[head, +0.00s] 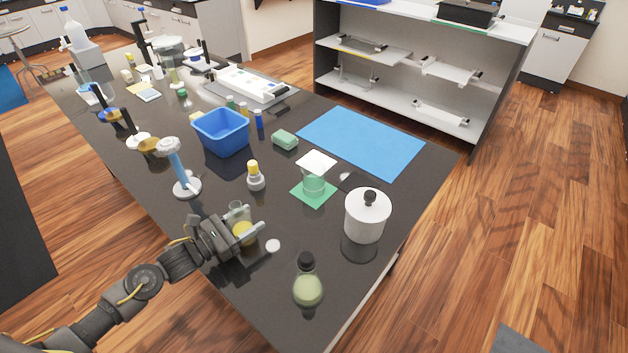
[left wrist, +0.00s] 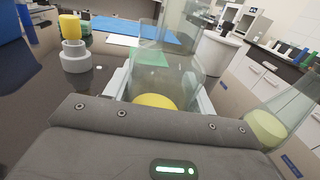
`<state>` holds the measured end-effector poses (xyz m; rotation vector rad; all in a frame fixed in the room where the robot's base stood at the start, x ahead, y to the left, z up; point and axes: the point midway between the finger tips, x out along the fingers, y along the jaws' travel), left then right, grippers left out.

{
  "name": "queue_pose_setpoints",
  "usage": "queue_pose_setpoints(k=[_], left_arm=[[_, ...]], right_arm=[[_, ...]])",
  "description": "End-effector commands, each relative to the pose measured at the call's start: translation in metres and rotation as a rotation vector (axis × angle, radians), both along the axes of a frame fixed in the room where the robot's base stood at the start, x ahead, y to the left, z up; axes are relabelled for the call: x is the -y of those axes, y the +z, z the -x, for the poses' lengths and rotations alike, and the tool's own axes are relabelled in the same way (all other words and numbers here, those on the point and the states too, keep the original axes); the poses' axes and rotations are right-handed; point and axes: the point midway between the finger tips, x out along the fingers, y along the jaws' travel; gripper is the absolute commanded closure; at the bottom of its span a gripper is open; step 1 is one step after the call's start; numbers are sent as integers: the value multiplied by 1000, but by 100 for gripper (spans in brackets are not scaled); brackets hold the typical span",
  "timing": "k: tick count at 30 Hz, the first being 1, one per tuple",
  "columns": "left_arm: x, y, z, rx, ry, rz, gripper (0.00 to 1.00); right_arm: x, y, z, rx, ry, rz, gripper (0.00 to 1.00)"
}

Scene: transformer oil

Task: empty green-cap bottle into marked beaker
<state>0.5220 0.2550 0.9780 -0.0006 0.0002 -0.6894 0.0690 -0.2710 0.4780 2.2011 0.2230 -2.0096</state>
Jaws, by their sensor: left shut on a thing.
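My left gripper (head: 248,220) is shut on a clear glass vessel (head: 241,231) with yellow liquid low in it. The left wrist view shows the vessel (left wrist: 165,75) upright between the fingers; its top runs out of that picture, and I see no green cap on it. A clear beaker (head: 313,185) stands on a green square (head: 302,198), ahead and to the right of the gripper in the head view. A small white disc (head: 273,245) lies on the table beside the gripper. My right gripper is not in view.
A flask with a black stopper (head: 307,287) stands near the front edge. A white lidded pot (head: 367,216) stands right of the beaker. The blue mat (head: 362,141) is clear.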

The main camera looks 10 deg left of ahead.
Motion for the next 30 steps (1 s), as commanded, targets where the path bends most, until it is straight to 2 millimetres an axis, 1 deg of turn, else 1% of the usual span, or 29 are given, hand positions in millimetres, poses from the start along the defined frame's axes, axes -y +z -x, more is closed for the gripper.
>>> queue_pose_setpoints(k=[1, 10, 13, 20, 21, 30], left_arm=[[0, 9, 0, 4, 0, 0, 78], [0, 34, 0, 4, 0, 0, 78], [0, 38, 0, 2, -1, 1, 78], [0, 38, 0, 2, 0, 1, 78], [0, 38, 0, 2, 0, 1, 48], [0, 38, 0, 2, 0, 1, 88]], right_arm=[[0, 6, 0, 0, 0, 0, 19], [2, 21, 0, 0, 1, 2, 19], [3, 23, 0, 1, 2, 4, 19], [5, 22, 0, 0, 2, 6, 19], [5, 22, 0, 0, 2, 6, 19], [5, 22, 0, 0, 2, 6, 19]])
